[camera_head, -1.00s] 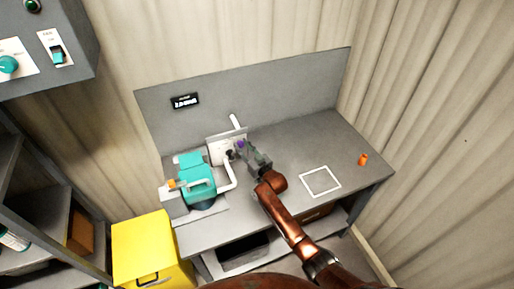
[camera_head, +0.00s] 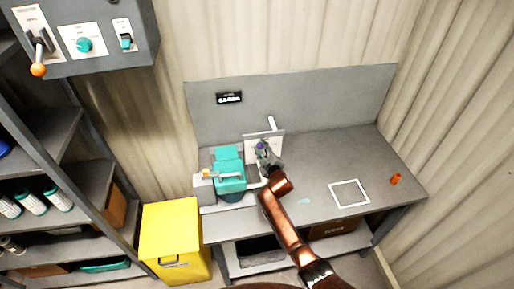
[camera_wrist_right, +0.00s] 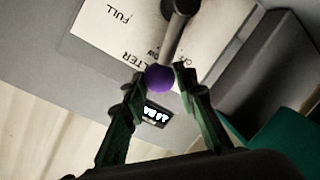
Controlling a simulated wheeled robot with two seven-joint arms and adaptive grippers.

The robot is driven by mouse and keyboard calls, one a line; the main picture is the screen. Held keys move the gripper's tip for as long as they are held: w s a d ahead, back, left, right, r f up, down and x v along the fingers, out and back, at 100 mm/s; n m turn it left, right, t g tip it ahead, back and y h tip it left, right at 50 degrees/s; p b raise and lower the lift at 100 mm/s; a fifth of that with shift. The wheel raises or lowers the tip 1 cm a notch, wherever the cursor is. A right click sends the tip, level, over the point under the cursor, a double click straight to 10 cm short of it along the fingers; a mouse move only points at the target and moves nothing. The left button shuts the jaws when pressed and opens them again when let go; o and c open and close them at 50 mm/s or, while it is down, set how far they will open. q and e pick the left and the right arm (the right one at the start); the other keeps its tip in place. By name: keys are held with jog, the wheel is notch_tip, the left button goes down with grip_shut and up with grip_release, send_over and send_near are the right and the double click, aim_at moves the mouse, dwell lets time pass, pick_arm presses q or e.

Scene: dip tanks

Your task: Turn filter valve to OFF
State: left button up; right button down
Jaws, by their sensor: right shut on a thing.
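There the valve lever (camera_wrist_right: 174,40) runs from a dark hub to a purple knob (camera_wrist_right: 160,78). The words FULL and LOW lie left of the lever; a partly hidden word, seemingly starting with O, lies by the right finger. My right gripper (camera_wrist_right: 158,82) is shut on the lever's knob end. In the head view the right gripper (camera_head: 265,156) covers part of the plate. My left gripper is out of view.
A teal pump (camera_head: 229,165) with white pipes stands close left of the valve. A small display (camera_head: 229,98) is on the back panel. A yellow bin (camera_head: 170,228) stands left of the bench. The bench's right half is mostly clear, with an orange object (camera_head: 396,179).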

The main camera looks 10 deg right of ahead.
jog(key=shift+a+f+n+b, duration=0.25)
jog(key=shift+a+n+b, duration=0.25)
jog(key=shift+n, duration=0.1)
jog(key=shift+a+f+n+b, duration=0.25)
jog(key=shift+a+n+b, duration=0.15)
jog(key=shift+n, duration=0.2)
jog(key=shift+a+f+h, duration=0.15)
jog(key=shift+a+h, duration=0.1)
jog(key=shift+h, duration=0.15)
jog(key=shift+a+f+n+b, duration=0.1)
jog(key=shift+a+n+b, duration=0.1)
jog(key=shift+n+b, duration=0.25)
jog(key=shift+a+f+n+h+b, duration=0.3)
jog(key=shift+a+n+b, duration=0.1)
jog(key=shift+n, duration=0.25)
jog(key=shift+a, duration=0.1)
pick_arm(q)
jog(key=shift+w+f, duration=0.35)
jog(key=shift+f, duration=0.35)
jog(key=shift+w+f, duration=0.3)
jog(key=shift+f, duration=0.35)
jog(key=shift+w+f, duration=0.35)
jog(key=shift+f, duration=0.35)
pick_arm(e)
jog(key=shift+f, duration=0.1)
